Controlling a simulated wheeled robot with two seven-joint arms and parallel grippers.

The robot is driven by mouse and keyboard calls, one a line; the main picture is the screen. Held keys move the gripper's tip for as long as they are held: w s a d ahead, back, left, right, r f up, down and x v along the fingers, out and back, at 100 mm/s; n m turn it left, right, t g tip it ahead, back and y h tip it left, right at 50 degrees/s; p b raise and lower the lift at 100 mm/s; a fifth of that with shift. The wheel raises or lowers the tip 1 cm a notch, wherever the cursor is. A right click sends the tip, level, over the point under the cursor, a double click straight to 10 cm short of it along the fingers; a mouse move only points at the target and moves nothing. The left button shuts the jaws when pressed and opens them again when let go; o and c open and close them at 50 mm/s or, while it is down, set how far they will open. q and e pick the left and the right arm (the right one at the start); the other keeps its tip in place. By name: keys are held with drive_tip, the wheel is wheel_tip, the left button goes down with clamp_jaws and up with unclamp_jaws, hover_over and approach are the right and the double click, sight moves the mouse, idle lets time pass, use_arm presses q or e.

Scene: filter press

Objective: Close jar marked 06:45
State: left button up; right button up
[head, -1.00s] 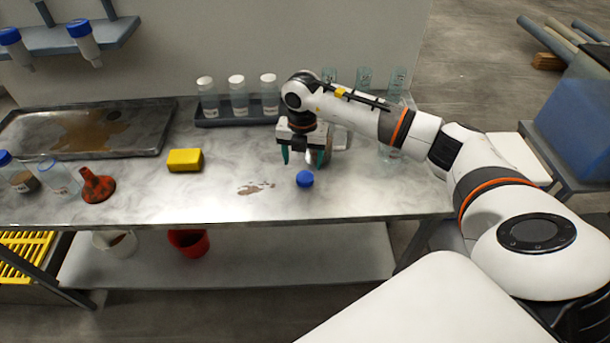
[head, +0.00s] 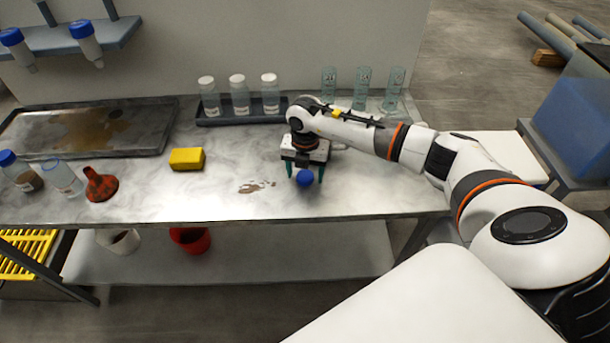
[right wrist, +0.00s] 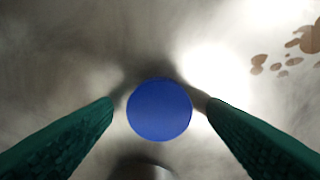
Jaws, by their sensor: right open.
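A blue round cap (head: 304,179) lies on the metal table near its front edge. In the right wrist view the blue cap (right wrist: 159,109) sits between the two green fingertips, with a narrow gap on each side. My right gripper (head: 305,174) points down over the cap and is open. An uncapped clear jar (head: 64,178) stands at the table's left, next to a blue-capped jar (head: 20,173) with brown contents. I cannot read a 06:45 mark on any jar. My left gripper is not in view.
A red funnel (head: 101,186) and a yellow sponge (head: 187,159) are on the left half. White-capped bottles stand in a dark tray (head: 215,121) at the back, with clear cylinders (head: 362,88) right of them. A brown spill (head: 257,187) lies left of the cap.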

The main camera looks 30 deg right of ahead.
sight(305, 175)
drive_tip(key=c, duration=1)
drive_tip(key=shift+c, duration=0.2)
wheel_tip(305, 175, up, 10)
drive_tip(key=b, duration=0.2)
